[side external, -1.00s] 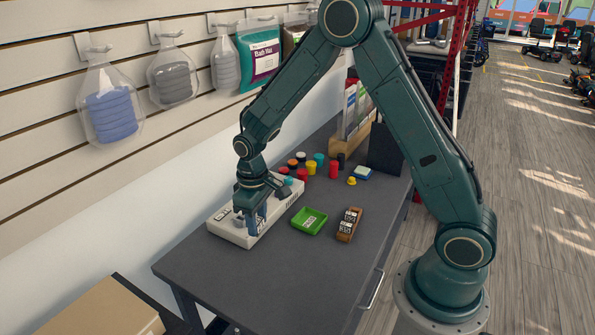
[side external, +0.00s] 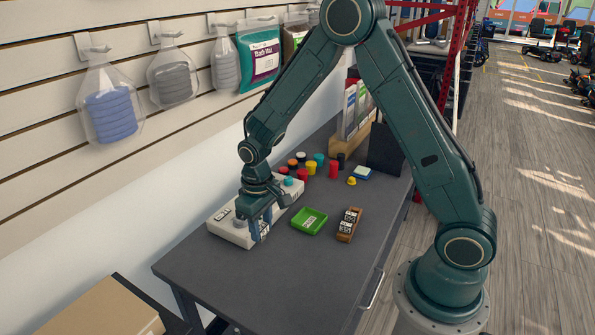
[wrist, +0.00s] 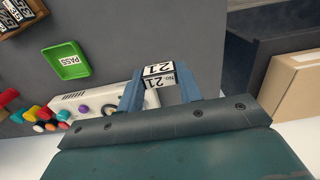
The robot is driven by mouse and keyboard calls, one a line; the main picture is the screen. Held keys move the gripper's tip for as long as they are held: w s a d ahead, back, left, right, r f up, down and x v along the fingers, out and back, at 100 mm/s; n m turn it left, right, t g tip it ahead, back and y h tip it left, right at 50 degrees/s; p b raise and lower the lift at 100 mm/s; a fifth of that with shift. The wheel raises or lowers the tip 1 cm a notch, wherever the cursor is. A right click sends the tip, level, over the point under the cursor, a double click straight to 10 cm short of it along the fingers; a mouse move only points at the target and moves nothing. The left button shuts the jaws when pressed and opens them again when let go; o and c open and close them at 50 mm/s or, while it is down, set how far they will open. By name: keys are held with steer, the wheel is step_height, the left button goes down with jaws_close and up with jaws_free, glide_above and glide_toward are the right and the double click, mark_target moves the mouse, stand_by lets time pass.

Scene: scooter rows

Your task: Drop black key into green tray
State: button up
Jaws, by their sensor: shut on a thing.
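My gripper (side external: 257,226) is shut on a small dark block with a white face marked "No 21", the black key (wrist: 160,74). The fingers grip it on two sides in the wrist view. In the side view my gripper is over the near end of the long white housing (side external: 229,229) and largely hides the key. The green tray (side external: 302,227) lies flat on the table to the right of my gripper, apart from it. A "PASS" label is in the tray, which also shows at upper left in the wrist view (wrist: 64,46).
A brown wooden holder (side external: 355,213) with labelled blocks stands right of the tray. Several coloured caps, one red (side external: 333,170), stand behind the housing. The dark table front (side external: 270,275) is clear.

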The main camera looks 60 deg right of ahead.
steer(key=shift+d, duration=0.1)
steer(key=d+f, duration=0.1)
steer(key=d, duration=2.4)
steer(key=shift+s+d+f, duration=0.25)
steer(key=shift+d+f, duration=0.1)
steer(key=shift+f, duration=0.05)
steer(key=shift+f, duration=3)
steer(key=o, duration=1.1)
